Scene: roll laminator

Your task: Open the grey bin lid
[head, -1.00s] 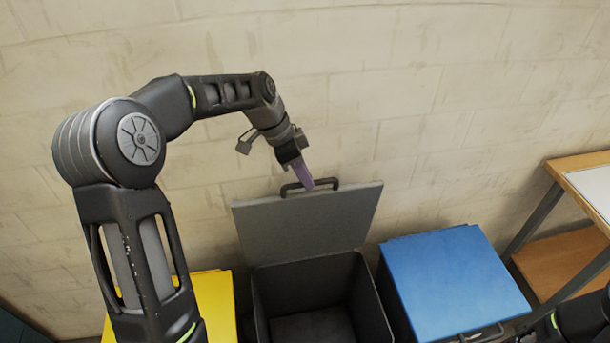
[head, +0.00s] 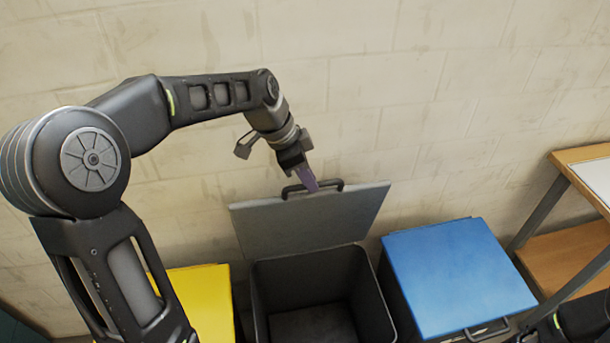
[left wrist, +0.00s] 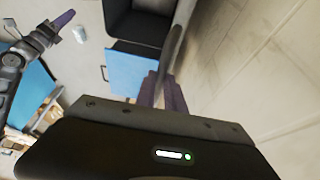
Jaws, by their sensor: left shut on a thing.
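The grey bin (head: 325,262) stands in the middle of the head view with its dark inside showing. Its grey lid (head: 310,222) is swung up at the back, leaning near the wall. A dark handle (head: 333,184) sits at the lid's top edge. My left gripper (head: 313,185), with purple fingers, is shut on this handle. In the left wrist view the fingers (left wrist: 164,92) meet the lid, seen nearly edge-on (left wrist: 180,35). My right gripper (left wrist: 62,20) shows at the wrist view's upper left, away from the lid; its finger gap is unclear.
A yellow bin (head: 205,300) stands left of the grey bin, a blue-lidded bin (head: 455,275) right of it. A wooden table (head: 575,245) stands at far right. The pale wall (head: 400,90) is close behind the lid.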

